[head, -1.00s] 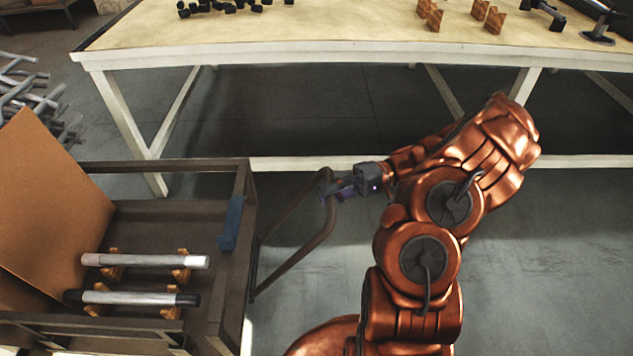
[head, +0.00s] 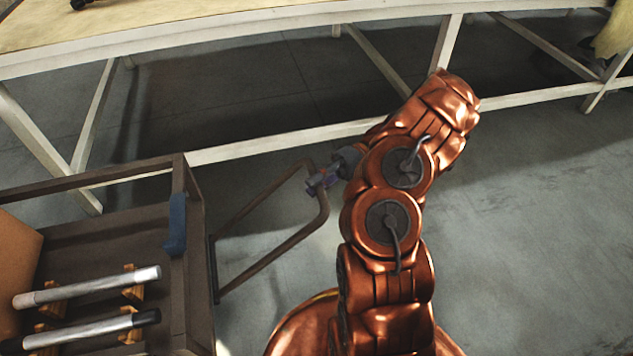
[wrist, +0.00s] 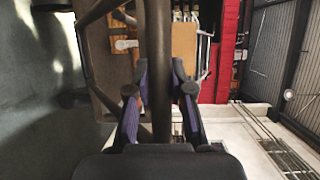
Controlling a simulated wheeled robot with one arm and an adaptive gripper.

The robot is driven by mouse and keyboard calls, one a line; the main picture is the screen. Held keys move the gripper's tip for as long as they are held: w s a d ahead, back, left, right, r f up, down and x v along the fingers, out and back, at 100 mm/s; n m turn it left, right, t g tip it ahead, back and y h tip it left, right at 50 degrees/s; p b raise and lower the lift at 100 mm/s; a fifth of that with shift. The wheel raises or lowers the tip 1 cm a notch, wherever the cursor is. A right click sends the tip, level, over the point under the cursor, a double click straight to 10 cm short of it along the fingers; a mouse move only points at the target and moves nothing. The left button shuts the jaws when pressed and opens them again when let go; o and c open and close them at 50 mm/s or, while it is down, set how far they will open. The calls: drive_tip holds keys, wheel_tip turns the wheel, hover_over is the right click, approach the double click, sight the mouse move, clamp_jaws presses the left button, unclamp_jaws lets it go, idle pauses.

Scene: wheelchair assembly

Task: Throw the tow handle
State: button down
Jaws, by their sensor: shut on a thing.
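The tow handle (head: 274,254) is a dark metal loop hinged at the right end of the cart (head: 191,262). It sticks out to the right over the floor. My gripper (head: 322,182) is shut on the outer end of the handle, and my arm reaches in from the right. In the wrist view, a dark bar of the handle (wrist: 158,55) runs between the fingers of my gripper (wrist: 160,92), whose inner pads are purple. The exact contact at the pads is partly hidden.
The cart carries two pale tubes (head: 95,286) on wooden holders and a brown board (head: 18,262). A blue piece (head: 176,224) sits on its end post. A long white-framed table (head: 300,18) stands behind. The floor (head: 530,235) at the right is clear.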

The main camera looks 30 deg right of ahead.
drive_tip(key=c, duration=1)
unclamp_jaws()
drive_tip(key=shift+f, duration=0.1)
